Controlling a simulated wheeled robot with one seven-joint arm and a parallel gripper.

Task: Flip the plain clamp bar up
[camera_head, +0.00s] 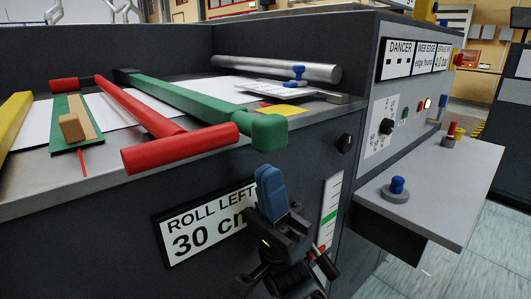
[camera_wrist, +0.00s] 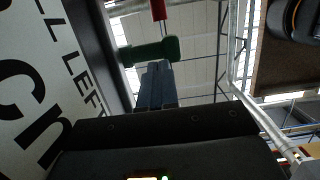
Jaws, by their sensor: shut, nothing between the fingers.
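Several clamp bars lie over the machine's top. A green bar (camera_head: 185,98) runs toward me and ends in a thick green grip (camera_head: 268,131) past the front edge. A red bar (camera_head: 138,107) lies left of it and ends in a red crosswise grip (camera_head: 180,149). I cannot tell for sure which one is the plain bar. My gripper (camera_head: 268,180) is shut and empty, its blue fingers pointing up, just below the green grip in the picture. In the wrist view the blue fingertips (camera_wrist: 157,70) point toward the green grip (camera_wrist: 149,51), with contact unclear.
A yellow bar (camera_head: 14,118) and a green strip with a wooden block (camera_head: 72,127) lie at left. The front panel bears a "ROLL LEFT 30 cm" sign (camera_head: 207,222). A side shelf (camera_head: 445,190) with a blue knob (camera_head: 397,186) juts out at right.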

